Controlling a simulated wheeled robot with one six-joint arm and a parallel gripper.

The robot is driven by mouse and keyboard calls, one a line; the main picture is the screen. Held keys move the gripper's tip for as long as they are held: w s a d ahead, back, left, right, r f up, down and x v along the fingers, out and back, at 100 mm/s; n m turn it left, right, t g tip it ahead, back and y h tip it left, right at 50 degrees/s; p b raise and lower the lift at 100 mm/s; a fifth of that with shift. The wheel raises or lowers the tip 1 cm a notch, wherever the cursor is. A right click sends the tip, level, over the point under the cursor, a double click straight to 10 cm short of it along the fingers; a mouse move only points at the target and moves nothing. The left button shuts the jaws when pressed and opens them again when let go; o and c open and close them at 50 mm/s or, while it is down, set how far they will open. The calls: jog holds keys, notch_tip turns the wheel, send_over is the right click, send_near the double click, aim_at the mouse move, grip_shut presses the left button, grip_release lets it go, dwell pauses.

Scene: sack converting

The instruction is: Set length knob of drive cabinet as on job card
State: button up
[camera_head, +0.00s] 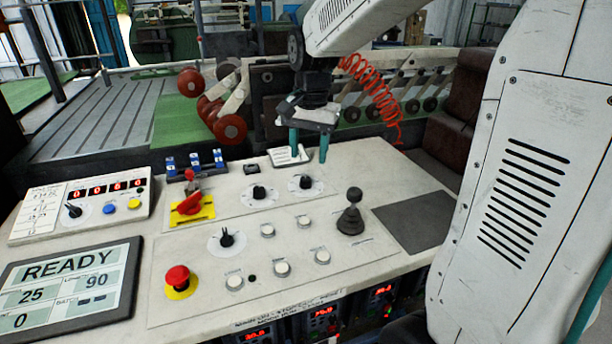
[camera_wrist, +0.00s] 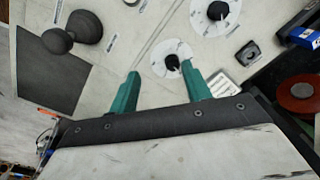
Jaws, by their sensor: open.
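The pale sloping console (camera_head: 395,165) carries several black knobs on white dials; their labels are too small to read, so I cannot tell which is the length knob. My gripper (camera_head: 308,147) is open and empty above the console's far part. In the wrist view this knob (camera_wrist: 172,64) shows between my fingers (camera_wrist: 160,72), closer to the right one; contact is not visible. Another upper knob (camera_head: 259,191) is to its left, and a lower knob (camera_head: 227,238) is nearer. A small white card (camera_head: 284,157) lies behind the fingers, its text unreadable.
A black joystick (camera_head: 351,215) stands to the right of the knobs. A red key-like switch (camera_head: 190,204) and a red emergency button (camera_head: 179,280) are at left. A screen (camera_head: 70,285) reads READY. A box (camera_head: 85,204) has red digits and a knob. A dark pad (camera_head: 415,222) is bare.

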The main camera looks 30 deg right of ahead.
aim_at(306, 179)
jog(key=shift+m, duration=0.9)
jog(key=w, duration=0.1)
jog(key=w+d+f, duration=0.2)
jog(key=w, duration=0.1)
jog(key=shift+f, duration=0.2)
notch_tip(306, 179, down, 8)
jog(key=shift+w+r, duration=0.15)
jog(key=c, duration=1)
